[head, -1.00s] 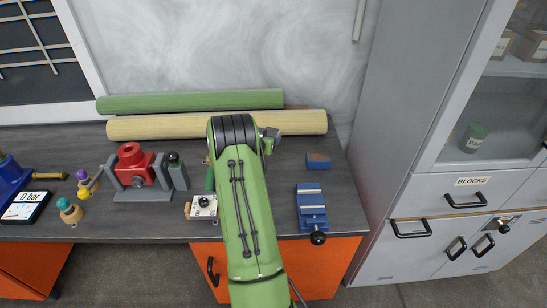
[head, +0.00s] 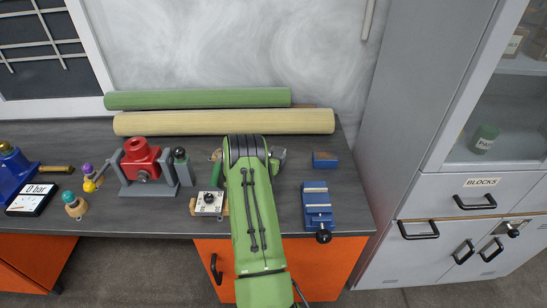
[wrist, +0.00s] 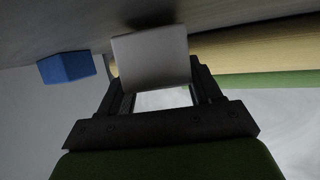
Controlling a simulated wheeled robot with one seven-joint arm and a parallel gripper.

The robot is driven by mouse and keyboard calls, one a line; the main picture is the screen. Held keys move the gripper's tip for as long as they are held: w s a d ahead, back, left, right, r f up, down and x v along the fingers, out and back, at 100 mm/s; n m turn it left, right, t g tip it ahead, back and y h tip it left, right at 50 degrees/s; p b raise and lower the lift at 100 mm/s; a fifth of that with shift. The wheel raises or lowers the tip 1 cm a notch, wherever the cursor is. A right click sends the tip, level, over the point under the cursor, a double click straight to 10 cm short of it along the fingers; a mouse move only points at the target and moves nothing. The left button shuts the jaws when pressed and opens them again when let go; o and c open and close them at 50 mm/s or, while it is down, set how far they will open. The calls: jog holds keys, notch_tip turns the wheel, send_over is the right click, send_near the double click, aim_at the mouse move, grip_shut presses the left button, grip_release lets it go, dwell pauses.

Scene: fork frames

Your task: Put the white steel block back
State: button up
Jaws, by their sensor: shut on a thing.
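The white steel block (wrist: 152,60) shows pale grey in the wrist view, between the fingers of my gripper (wrist: 158,82). My gripper is shut on it. In the head view my green arm reaches over the workbench, and part of my gripper (head: 278,158) shows at the right of its end. The block cannot be made out in the head view. A drawer labelled BLOCKS (head: 482,182) is in the grey cabinet at the right and looks shut.
A blue block (head: 325,160) lies on the bench right of my gripper; a blue vise (head: 318,208) stands nearer the front. Green (head: 200,98) and beige (head: 220,122) rolls lie along the back. A red device (head: 140,160) stands left. The cabinet (head: 400,130) borders the bench's right end.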

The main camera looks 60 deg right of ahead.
jog(key=shift+a+f+b, duration=0.1)
jog(key=shift+f+b, duration=0.2)
jog(key=shift+b, duration=0.2)
jog(key=o, duration=1.2)
jog(key=shift+f, duration=0.1)
jog(key=shift+c, duration=0.2)
jog(key=o, duration=0.4)
jog(key=shift+s+a+f, duration=0.1)
jog(key=shift+f, duration=0.05)
jog(key=shift+c, duration=0.2)
jog(key=shift+r+p, duration=0.3)
jog(key=shift+p, duration=0.25)
jog(key=r+v, duration=0.1)
jog(key=v, duration=1.1)
jog(key=shift+p, duration=0.35)
